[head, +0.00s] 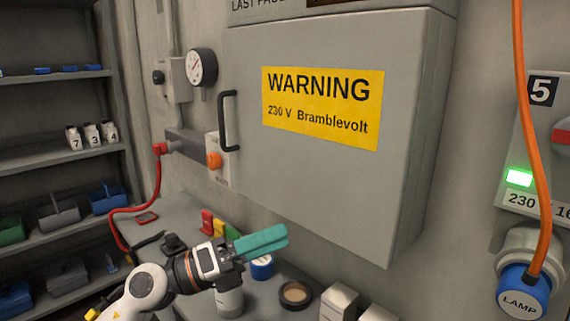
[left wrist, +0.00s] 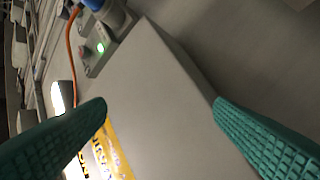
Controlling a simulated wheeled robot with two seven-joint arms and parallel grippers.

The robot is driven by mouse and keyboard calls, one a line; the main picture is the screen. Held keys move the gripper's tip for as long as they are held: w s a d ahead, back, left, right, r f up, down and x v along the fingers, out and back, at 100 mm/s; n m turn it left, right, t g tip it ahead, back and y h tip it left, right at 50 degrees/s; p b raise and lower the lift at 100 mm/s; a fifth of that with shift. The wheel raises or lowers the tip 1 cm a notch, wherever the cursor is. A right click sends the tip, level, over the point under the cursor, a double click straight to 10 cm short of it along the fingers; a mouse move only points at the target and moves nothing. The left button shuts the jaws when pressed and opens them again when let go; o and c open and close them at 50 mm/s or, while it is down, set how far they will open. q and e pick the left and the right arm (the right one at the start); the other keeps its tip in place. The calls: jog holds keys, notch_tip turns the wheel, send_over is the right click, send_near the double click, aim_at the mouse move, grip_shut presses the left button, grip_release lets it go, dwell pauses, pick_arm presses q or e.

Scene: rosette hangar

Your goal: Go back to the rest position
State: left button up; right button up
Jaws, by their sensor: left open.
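My left gripper (head: 262,243) has teal fingers and is held above the bench, in front of the lower part of a grey cabinet. In the left wrist view its two fingers (left wrist: 160,110) stand wide apart with nothing between them. The closed grey cabinet (head: 330,180) carries a yellow warning label (head: 322,105) and a black handle (head: 228,120). The cabinet's grey face also fills the middle of the left wrist view (left wrist: 165,100). My right gripper shows in neither view.
The bench (head: 185,215) below holds a blue-topped can (head: 262,268), a round tin (head: 295,294) and white boxes (head: 340,301). Shelves (head: 60,157) with bins stand at left. At right, an orange cable (head: 530,130) runs into a blue lamp plug (head: 523,293) below panel 5 (head: 541,92).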

pick_arm(q)
jog(key=w+a+f+n+t+y, duration=0.1)
jog(key=a+f+n+t+y, duration=0.2)
jog(key=a+n+t+y, duration=0.65)
jog(key=w+a+f+n+t+y, duration=0.1)
jog(key=w+f+n+t+y, duration=0.15)
jog(key=n+t, duration=0.85)
jog(key=s+a+f+n+g+y, duration=0.3)
jog(key=a+f+n+g+y, duration=0.15)
jog(key=f+n, duration=0.3)
jog(key=s+a+f+n+g+y, duration=0.3)
jog(key=f+n+g+y, duration=0.3)
jog(key=f, duration=0.3)
jog(key=s+f+n+g+h, duration=0.1)
jog(key=s+f+n+g, duration=0.2)
jog(key=s+f+g, duration=0.6)
jog(key=s+f+n+g+h, duration=0.1)
jog(key=s+f+n+g, duration=0.35)
jog(key=s, duration=0.85)
notch_tip(320, 180, down, 25)
jog(key=m+p, duration=0.2)
jog(key=p, duration=0.1)
jog(key=s+a+f+g+p, duration=0.1)
jog(key=s+a+f+p, duration=0.1)
jog(key=s+f, duration=1.2)
jog(key=s+a, duration=0.1)
jog(key=s, duration=0.2)
jog(key=shift+s, duration=0.35)
